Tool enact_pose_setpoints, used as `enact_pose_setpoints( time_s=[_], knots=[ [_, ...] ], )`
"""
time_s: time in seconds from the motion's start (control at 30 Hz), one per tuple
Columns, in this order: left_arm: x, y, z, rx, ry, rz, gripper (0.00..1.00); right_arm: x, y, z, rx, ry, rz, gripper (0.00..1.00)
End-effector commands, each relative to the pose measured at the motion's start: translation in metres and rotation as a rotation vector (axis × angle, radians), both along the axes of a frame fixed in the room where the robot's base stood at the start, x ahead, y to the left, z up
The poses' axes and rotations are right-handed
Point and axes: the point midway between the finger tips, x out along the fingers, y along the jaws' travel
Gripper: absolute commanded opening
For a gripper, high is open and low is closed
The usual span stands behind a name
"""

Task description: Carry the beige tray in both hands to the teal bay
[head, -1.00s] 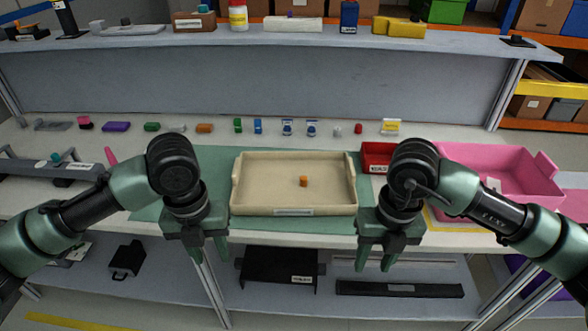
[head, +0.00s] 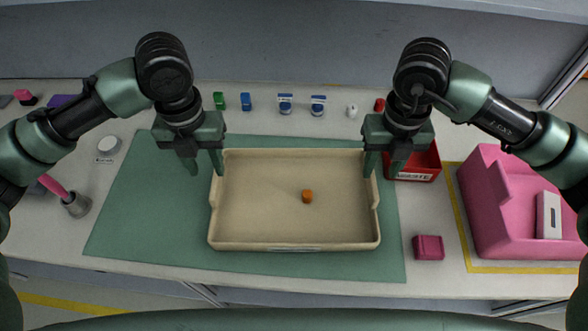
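The beige tray (head: 290,220) lies flat on a teal-green mat (head: 140,215) on the bench. A small orange block (head: 307,196) is inside it. My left gripper (head: 205,167) is at the tray's far left corner, fingers spread, the inner finger overlapping the rim in the picture. My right gripper (head: 383,166) is at the far right corner, fingers spread, its inner finger in front of the right rim. I cannot tell whether either touches the tray. No separate teal bay can be made out.
A red bin (head: 428,165) stands just right of my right gripper. A pink bin (head: 500,220) sits in a yellow-outlined area at right. A magenta block (head: 428,247) lies right of the mat. A grey cup (head: 76,205) stands at left. Several small items line the back.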

Motion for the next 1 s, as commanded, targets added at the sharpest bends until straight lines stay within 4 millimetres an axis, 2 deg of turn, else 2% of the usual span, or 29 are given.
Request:
enact_pose_setpoints(
  time_s=[0.5, 1.0],
  knots=[
    [0.0, 0.0, -0.004, 0.0, 0.001, 0.001, 0.38, 0.0, 0.0, -0.004, 0.0, 0.002, 0.0, 0.38],
    [-0.001, 0.0, -0.07, 0.0, 0.002, 0.002, 0.38, -0.001, 0.0, -0.07, 0.0, 0.003, -0.001, 0.38]
  ],
)
